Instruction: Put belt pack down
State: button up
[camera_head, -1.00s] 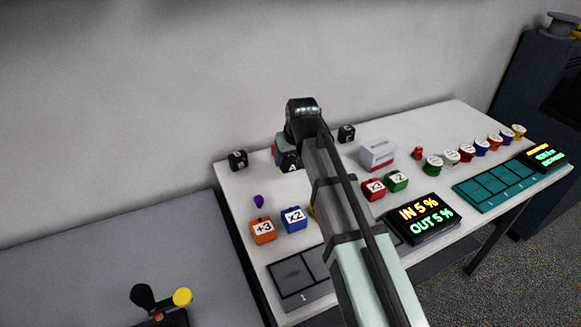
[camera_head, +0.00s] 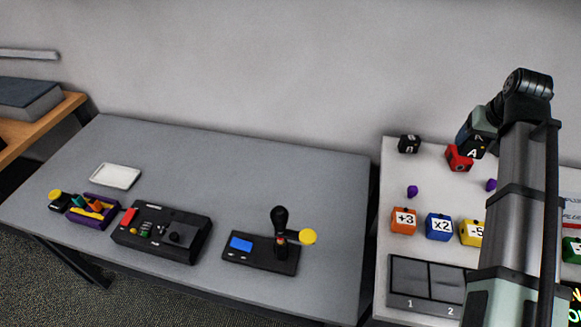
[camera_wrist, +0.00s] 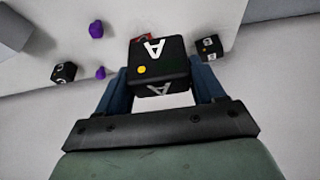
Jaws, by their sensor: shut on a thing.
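The belt pack is a black box with a white letter A and a yellow dot. In the wrist view it (camera_wrist: 160,55) sits between the two blue fingers of my gripper (camera_wrist: 161,84), which is shut on it. In the head view the belt pack (camera_head: 477,148) shows at the back of the white table (camera_head: 440,160), beside a red box. My gripper (camera_head: 476,130) there is partly hidden behind my arm. I cannot tell whether the belt pack touches the table.
A red box (camera_head: 458,158) stands close to the left of the belt pack. A black box (camera_head: 409,144) stands at the table's back left corner. Purple pieces (camera_head: 412,191) and coloured boxes lie nearer. The grey table (camera_head: 230,165) at left holds control panels.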

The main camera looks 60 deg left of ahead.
jog(key=s+a+n+g, duration=0.2)
jog(key=s+a+n, duration=0.25)
jog(key=a, duration=0.55)
jog(key=s+a+n+g+y, duration=0.1)
jog(key=s+a+n, duration=0.35)
jog(key=a, duration=0.65)
jog(key=s+a+n+g, duration=0.25)
jog(key=a+n, duration=0.25)
jog(key=a, duration=0.5)
jog(key=shift+t, duration=0.25)
jog(key=shift+s+a+f, duration=0.1)
jog(key=shift+s+f, duration=0.05)
jog(key=shift+f, duration=4.15)
jog(key=shift+s+a+f, duration=0.1)
jog(key=shift+s+f, duration=0.05)
jog(key=shift+f, duration=4.2)
jog(key=shift+s+a+f, duration=0.1)
jog(key=shift+s+f, duration=0.05)
jog(key=shift+f, duration=4.15)
jog(key=shift+d+f, duration=0.1)
jog(key=shift+f, duration=0.05)
jog(key=o, duration=1.1)
jog(key=shift+o, duration=0.2)
jog(key=v, duration=1.2)
